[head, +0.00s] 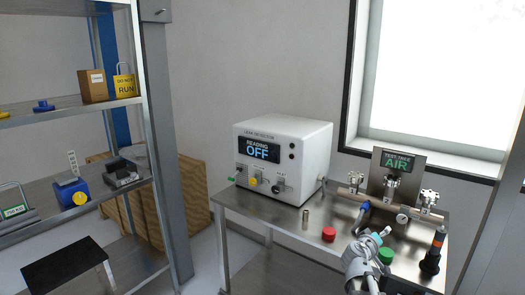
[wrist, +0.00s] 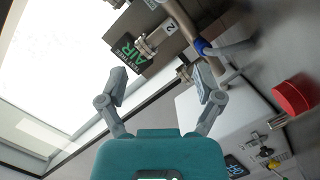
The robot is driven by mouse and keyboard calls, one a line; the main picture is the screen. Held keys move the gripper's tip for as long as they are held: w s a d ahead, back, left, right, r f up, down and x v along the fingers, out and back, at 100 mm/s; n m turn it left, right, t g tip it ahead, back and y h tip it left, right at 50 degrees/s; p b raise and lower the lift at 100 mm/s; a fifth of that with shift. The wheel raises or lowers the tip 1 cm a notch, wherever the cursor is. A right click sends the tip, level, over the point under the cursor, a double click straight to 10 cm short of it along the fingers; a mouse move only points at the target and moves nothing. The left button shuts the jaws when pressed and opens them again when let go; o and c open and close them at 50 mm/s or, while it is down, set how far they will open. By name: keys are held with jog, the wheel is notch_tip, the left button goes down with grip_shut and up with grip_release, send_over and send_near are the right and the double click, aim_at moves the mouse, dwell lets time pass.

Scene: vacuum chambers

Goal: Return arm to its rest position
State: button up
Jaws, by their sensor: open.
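My gripper (head: 372,240) is in the head view at the lower right, over the front part of the steel bench (head: 262,222). In the wrist view my gripper (wrist: 162,88) has its two grey fingers spread apart with nothing between them. Beyond the fingers are the test tree's pipe and its sign (wrist: 127,55) reading AIR. In the head view the test tree panel (head: 395,170) stands at the back right of the bench, behind my gripper.
A white leak detector (head: 285,160) reading OFF stands on the bench's left. A shelf rack (head: 70,115) with several items is at left.

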jog(key=s+a+f+m+g+y+b, duration=0.2)
jog(key=s+a+f+g, duration=0.15)
jog(key=f, duration=0.45)
jog(key=s+a+f+m+g+y+b, duration=0.1)
jog(key=s+a+f+g+y+b, duration=0.15)
jog(key=s+a+f, duration=0.4)
jog(key=s+a+f+n+g+y+b, duration=0.1)
jog(key=s+a+f+g+y+b, duration=0.2)
jog(key=s+a+f+g+y, duration=0.5)
jog(key=a+r+t+p, duration=0.1)
jog(key=r+p, duration=1.1)
jog(key=a+r+t+h+p, duration=0.1)
jog(key=a+r+p, duration=0.1)
jog(key=r+p, duration=0.9)
jog(key=shift+a+r+p, duration=0.25)
jog(key=shift+r+p, duration=0.1)
jog(key=shift+p, duration=0.45)
